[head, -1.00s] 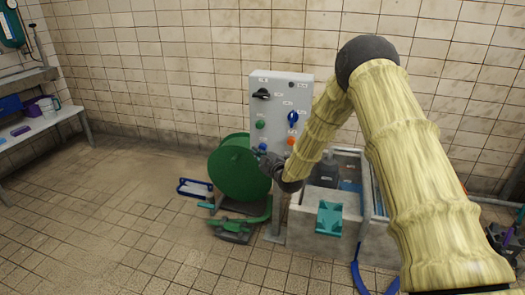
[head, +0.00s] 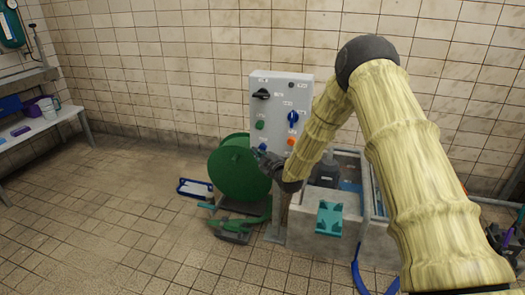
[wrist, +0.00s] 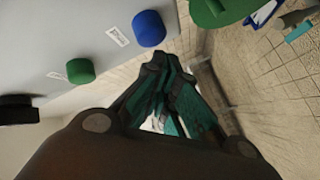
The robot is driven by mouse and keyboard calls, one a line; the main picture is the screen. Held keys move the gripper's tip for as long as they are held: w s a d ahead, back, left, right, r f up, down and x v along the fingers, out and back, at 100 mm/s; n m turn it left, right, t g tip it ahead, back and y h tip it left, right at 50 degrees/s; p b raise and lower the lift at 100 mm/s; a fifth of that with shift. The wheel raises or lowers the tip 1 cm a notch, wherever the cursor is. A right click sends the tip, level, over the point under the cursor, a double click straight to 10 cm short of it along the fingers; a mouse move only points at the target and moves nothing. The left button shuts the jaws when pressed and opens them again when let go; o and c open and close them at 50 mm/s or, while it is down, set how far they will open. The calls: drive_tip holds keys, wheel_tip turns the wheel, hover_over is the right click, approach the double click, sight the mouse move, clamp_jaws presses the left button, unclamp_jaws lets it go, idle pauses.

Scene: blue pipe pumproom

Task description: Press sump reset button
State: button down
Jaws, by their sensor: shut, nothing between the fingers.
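A grey control panel (head: 270,88) stands upright on a post near the tiled wall. It carries a green button (head: 260,124), a blue button (head: 262,148) below it, and an orange button (head: 291,141) to the right. The labels are too small to read, so I cannot tell which is the sump reset. My gripper (head: 267,160) is shut and empty, close below the blue button in the head view. In the wrist view its fingertips (wrist: 160,62) lie just below the blue button (wrist: 148,28), with the green button (wrist: 80,71) to the left. Contact cannot be told.
The panel also has a black rotary switch (head: 261,94) and a blue knob (head: 293,117). A green hose reel (head: 235,170) stands just left of the post. A concrete sump (head: 302,228) with a teal bracket (head: 330,218) is below right. Floor at left is mostly clear.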

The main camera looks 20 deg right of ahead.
drive_tip(key=shift+w+d, duration=0.1)
drive_tip(key=shift+w, duration=0.1)
drive_tip(key=shift+w+d, duration=0.15)
drive_tip(key=shift+w, duration=0.1)
drive_tip(key=shift+w+d, duration=0.55)
drive_tip(key=shift+w, duration=0.25)
idle(1.9)
idle(0.4)
drive_tip(key=shift+s+a, duration=0.8)
drive_tip(key=shift+s, duration=0.35)
drive_tip(key=shift+s+p, duration=0.1)
drive_tip(key=shift+p, duration=0.2)
drive_tip(key=s+a, duration=0.1)
drive_tip(key=s, duration=0.1)
drive_tip(key=s+a+p, duration=0.1)
drive_tip(key=s, duration=0.1)
drive_tip(key=shift+a, duration=0.4)
